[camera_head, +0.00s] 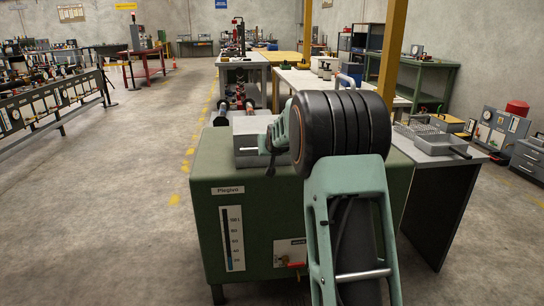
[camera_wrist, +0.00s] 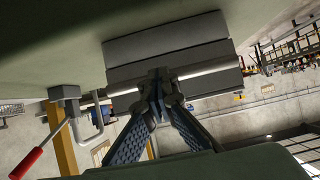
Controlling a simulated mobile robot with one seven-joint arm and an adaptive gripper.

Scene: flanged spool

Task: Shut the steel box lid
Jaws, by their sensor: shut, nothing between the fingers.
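The grey steel box (camera_head: 247,158) sits on top of a green cabinet, left of my arm. Its upper face is a paler panel (camera_head: 253,123). In the wrist view, which looks upside down, the box (camera_wrist: 135,47) shows as two grey slabs with a shiny rounded edge along one. I cannot tell from these views how far the lid stands from shut. My gripper (camera_wrist: 160,86) is shut and empty, its fingertips together in front of the box's face. Whether they touch it is unclear. In the head view my wrist partly hides the box's right side.
The green cabinet (camera_head: 215,210) bears the box and has a gauge on its front. A red-handled lever (camera_wrist: 28,163) and a bent metal handle (camera_wrist: 97,122) show in the wrist view. A grey tray (camera_head: 440,141) lies on the right bench. Floor at left is clear.

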